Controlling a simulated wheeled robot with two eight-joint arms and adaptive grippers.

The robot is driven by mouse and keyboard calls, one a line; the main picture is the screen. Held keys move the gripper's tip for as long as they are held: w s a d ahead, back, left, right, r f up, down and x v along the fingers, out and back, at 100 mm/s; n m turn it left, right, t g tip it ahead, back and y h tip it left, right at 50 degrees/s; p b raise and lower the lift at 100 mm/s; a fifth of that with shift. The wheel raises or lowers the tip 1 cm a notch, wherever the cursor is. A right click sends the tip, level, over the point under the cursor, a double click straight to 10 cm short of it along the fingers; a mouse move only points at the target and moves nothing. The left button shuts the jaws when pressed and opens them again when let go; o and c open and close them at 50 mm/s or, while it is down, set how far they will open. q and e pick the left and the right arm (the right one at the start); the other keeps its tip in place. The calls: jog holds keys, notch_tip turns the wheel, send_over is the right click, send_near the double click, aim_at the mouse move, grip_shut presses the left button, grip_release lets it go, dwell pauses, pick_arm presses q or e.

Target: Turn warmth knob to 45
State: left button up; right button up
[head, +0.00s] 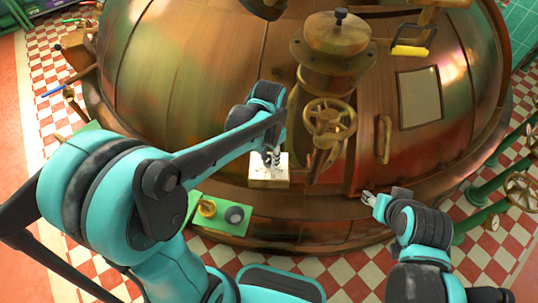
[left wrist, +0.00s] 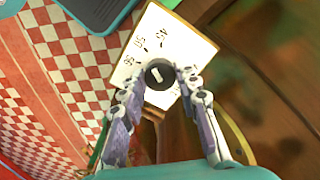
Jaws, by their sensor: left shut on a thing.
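The warmth knob (left wrist: 157,75) is a round dark knob with a short pale mark on its face. It sits on a cream dial plate (left wrist: 180,32) with black numbers and tick marks; one number looks like 45, the others are hard to read. I cannot tell which number the mark points at. In the head view the plate (head: 268,181) is on the front of the big copper kettle (head: 230,75). My left gripper (head: 272,158) is shut on the knob, one finger on each side. My right gripper (head: 370,198) is away to the right, touching nothing visible; its jaw opening is unclear.
A brass handwheel (head: 329,117) and a vertical brass handle (head: 384,139) are right of the plate. A green panel (head: 220,213) with a yellow knob and a grey knob lies below left. Green pipes with wheels stand at far right. Checkered floor (head: 350,275) is in front.

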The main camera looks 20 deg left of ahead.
aim_at(269, 159)
pick_arm(q)
jog(key=m, duration=0.5)
jog(key=shift+m+p, duration=0.3)
jog(key=shift+m, duration=0.1)
dwell(0.4)
jog(key=o, duration=1.2)
jog(key=shift+c, duration=0.2)
notch_tip(269, 159, up, 12)
